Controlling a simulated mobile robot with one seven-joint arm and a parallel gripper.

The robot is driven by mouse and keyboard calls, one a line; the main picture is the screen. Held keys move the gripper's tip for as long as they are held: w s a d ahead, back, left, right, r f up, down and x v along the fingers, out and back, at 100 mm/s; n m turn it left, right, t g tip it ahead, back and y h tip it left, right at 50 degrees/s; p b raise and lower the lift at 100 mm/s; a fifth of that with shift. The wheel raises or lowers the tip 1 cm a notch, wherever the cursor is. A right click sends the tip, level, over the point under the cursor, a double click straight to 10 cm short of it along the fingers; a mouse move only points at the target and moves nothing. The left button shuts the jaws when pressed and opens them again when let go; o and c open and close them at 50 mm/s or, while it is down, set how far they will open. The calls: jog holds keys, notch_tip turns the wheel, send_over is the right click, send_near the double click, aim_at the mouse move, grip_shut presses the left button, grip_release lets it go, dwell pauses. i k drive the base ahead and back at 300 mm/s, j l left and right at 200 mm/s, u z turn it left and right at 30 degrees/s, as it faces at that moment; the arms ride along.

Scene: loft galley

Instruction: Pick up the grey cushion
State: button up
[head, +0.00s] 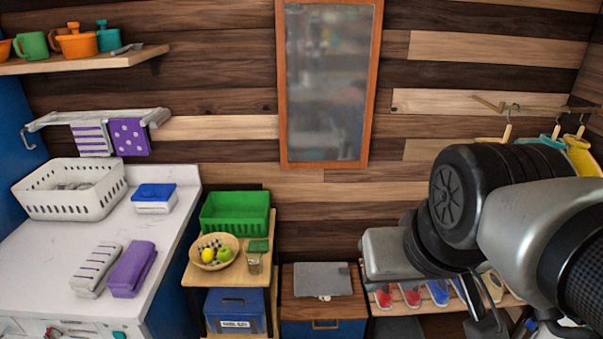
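The grey cushion (322,279) lies flat on top of a low wooden cabinet (303,312) with a blue front, against the back wall. A small pale item shows at its front edge, too small to make out. My arm fills the right of the head view. My gripper (486,318) seems to hang low below the arm, right of the cushion and apart from it. Its fingers are dark and partly hidden, so I cannot tell whether they are open or shut.
Left of the cushion stands a wooden shelf unit (203,272) with a green crate (235,213), fruit bowl (205,264) and blue box (235,311). A shoe rack (384,318) stands to the right, partly behind my arm. A white counter (150,215) is at far left.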

aim_at(333, 278)
jog(key=i+l, duration=0.15)
jog(key=i, duration=0.3)
jog(key=i+l, duration=0.15)
jog(key=i, duration=0.3)
jog(key=i+l, duration=0.1)
jog(key=i, duration=0.3)
